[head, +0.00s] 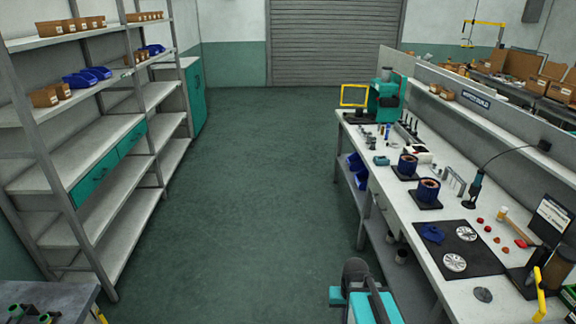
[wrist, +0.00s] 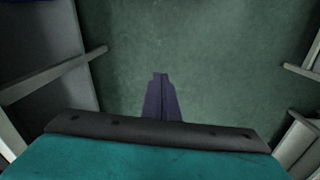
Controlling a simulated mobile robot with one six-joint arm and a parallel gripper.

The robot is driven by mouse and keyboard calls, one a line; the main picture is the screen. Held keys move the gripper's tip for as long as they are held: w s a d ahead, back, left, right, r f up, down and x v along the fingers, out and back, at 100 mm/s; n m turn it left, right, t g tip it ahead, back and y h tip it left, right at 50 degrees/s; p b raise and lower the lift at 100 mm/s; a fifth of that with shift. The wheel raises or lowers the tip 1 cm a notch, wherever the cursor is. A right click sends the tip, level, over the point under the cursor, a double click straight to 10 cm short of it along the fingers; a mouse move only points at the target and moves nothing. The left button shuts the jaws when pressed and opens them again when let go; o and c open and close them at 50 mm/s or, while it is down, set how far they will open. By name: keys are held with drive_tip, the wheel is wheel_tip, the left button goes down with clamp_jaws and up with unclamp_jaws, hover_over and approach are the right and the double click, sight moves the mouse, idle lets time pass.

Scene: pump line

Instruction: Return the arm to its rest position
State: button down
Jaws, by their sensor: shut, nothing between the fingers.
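My gripper (wrist: 160,78) shows in the wrist view. Its dark fingers are together with nothing between them, and they point out over the green floor (wrist: 210,55). Nothing touches the fingertips. In the head view, teal and dark links of my arm (head: 372,300) show at the bottom, right of centre, low beside the near end of the workbench (head: 405,225). I cannot make out the fingertips in the head view.
The workbench on the right carries pump parts, a black mat (head: 455,240) and tools. Shelving (head: 100,155) with bins lines the left. A grey table corner (head: 60,300) is at the lower left. The aisle floor (head: 250,170) between is clear up to the shutter (head: 330,45).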

drive_tip(key=s+a+f+g+b, duration=0.2)
drive_tip(key=s+f+g+b, duration=0.4)
drive_tip(key=s+f, duration=2.1)
wheel_tip(320, 180, down, 3)
drive_tip(key=b, duration=0.5)
drive_tip(key=shift+r+n, duration=0.2)
drive_tip(key=shift+n, duration=0.2)
